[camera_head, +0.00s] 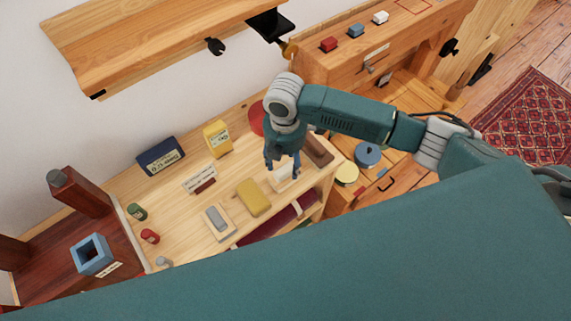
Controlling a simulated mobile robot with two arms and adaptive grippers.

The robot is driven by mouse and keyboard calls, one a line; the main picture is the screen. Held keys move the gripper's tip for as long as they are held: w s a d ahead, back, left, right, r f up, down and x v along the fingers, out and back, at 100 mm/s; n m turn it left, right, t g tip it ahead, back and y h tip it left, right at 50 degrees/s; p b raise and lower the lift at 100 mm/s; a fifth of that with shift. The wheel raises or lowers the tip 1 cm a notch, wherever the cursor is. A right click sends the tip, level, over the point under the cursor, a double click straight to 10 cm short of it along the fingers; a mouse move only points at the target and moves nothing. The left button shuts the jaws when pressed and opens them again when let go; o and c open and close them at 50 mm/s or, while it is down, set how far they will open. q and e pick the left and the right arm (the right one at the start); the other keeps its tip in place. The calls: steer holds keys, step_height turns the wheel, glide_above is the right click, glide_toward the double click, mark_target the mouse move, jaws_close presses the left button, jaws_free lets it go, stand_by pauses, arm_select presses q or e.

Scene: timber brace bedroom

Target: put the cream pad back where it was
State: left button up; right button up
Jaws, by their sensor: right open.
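My right gripper (283,170) points down over the right part of the light wooden bench top, its blue fingers open. A pale cream block, which looks like the cream pad (284,178), lies on the bench at the fingertips. The gripper partly hides it, and I cannot tell whether the fingers touch it. My left gripper is not in view.
A yellow block (253,197) and a grey block on a small board (216,221) lie left of the gripper; a brown block (318,151) lies right. A yellow box (218,138) and dark blue box (160,156) stand behind. A red-outlined square (413,6) marks the upper shelf.

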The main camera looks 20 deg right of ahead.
mark_target(285, 165)
step_height(285, 165, up, 10)
steer(key=b, duration=0.1)
steer(key=shift+r+b, duration=0.2)
steer(key=shift+b, duration=0.2)
